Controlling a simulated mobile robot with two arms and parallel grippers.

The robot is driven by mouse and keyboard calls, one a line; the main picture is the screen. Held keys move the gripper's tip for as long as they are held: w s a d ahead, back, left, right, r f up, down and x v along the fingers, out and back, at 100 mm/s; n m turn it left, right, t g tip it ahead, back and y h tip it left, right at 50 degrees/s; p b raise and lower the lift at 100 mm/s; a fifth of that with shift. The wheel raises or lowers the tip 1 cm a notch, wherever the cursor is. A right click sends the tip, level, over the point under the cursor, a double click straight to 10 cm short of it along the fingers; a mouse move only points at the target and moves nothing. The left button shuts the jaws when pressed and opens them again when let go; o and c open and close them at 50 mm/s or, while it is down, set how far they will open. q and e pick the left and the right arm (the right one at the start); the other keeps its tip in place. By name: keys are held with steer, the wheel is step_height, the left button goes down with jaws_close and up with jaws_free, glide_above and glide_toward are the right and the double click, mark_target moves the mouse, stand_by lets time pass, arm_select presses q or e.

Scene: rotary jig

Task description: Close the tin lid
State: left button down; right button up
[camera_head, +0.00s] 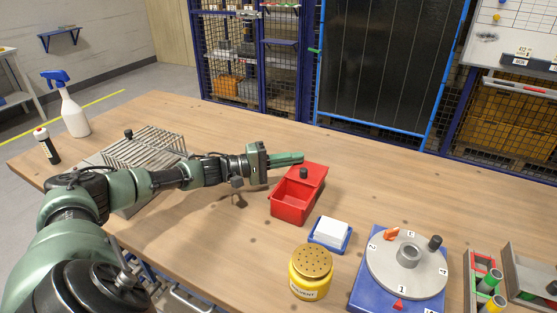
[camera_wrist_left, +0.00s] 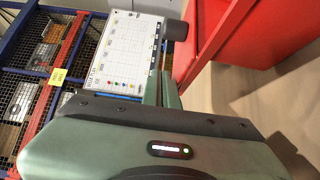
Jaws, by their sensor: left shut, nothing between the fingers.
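The red tin (camera_head: 291,207) stands on the workbench with its inside showing at the front. Its red lid (camera_head: 317,173) is open and raised at the back, with a black knob (camera_head: 303,173) on it. My left gripper (camera_head: 301,157) is shut and empty, at the far side of the tin by the upper edge of the lid. In the left wrist view the shut fingers (camera_wrist_left: 163,88) are left of the red lid (camera_wrist_left: 212,35) and below the black knob (camera_wrist_left: 174,30). I cannot tell whether they touch it. My right gripper is not in view.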

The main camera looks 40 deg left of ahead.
mark_target(294, 172)
arm_select(q)
steer(key=shift+d, duration=0.35)
steer(key=shift+s+d+p, duration=0.3)
steer(key=shift+s+d, duration=0.2)
steer(key=shift+s, duration=0.25)
steer(key=shift+s+d+p, duration=0.3)
steer(key=shift+s+d, duration=0.2)
steer(key=shift+s, duration=0.2)
